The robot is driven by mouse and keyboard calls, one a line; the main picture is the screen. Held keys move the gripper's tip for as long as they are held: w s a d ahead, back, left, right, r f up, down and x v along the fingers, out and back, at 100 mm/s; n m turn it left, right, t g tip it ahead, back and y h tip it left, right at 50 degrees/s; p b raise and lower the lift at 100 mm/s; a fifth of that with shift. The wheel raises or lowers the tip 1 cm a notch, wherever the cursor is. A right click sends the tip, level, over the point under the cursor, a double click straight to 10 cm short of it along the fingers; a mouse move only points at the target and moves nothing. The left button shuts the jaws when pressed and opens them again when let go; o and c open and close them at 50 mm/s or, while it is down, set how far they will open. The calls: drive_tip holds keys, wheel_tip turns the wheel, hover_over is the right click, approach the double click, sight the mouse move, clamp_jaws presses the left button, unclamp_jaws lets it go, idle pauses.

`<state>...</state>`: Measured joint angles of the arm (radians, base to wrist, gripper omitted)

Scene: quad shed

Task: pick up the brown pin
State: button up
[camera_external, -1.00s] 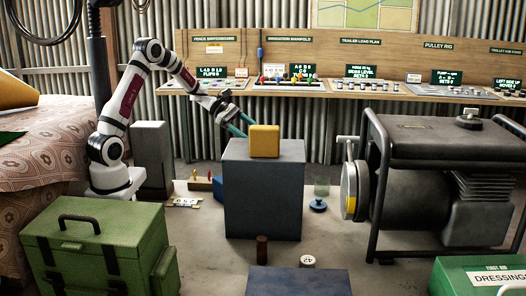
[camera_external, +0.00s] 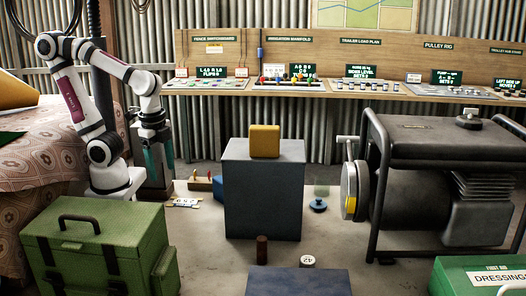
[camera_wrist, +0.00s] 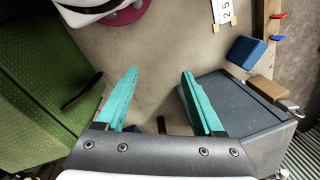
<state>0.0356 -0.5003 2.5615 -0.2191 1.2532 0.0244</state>
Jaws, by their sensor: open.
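The brown pin (camera_external: 262,249) is a short dark brown cylinder standing upright on the floor, in front of the blue-grey block (camera_external: 262,195) in the external view. In the wrist view a small brown piece (camera_wrist: 161,125), probably the pin, shows at the palm's edge, mostly hidden by my gripper. My gripper (camera_external: 160,172) points down at the left, beside my base, well apart from the pin. Its teal fingers are spread with nothing between them, as the wrist view (camera_wrist: 159,72) also shows.
A yellow block (camera_external: 264,141) sits on the blue-grey block. A green case (camera_external: 95,250) stands at the front left, and a low blue-grey slab (camera_external: 298,282) and a white numbered cylinder (camera_external: 307,261) are near the pin. A generator (camera_external: 425,140) fills the right.

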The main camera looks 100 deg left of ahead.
drive_tip(key=w+d+f+n+t+h, duration=0.1)
drive_tip(key=w+d+f+t, duration=0.1)
drive_tip(key=w+d+f, duration=0.3)
drive_tip(key=w+d+f+n+t+h, duration=0.1)
drive_tip(key=w+d, duration=0.2)
drive_tip(key=w, duration=0.4)
drive_tip(key=n+t+y, duration=0.1)
drive_tip(key=n+t, duration=0.4)
drive_tip(key=t, duration=0.1)
approach(262, 250)
drive_tip(key=w+d+f, duration=0.1)
drive_tip(key=w+f, duration=0.1)
drive_tip(key=shift+w+a+f+n+t+y, duration=0.3)
drive_tip(key=shift+w+a+f+t+y, duration=0.4)
drive_tip(key=shift+t+y, duration=0.25)
drive_tip(key=shift+s+a+f+t, duration=0.1)
drive_tip(key=shift+a+f+t, duration=0.1)
drive_tip(key=shift+f+t, duration=0.4)
drive_tip(key=x, duration=0.7)
drive_tip(key=shift+w+a+r, duration=0.1)
drive_tip(key=shift+w+r, duration=0.1)
drive_tip(key=shift+w, duration=0.05)
clamp_jaws()
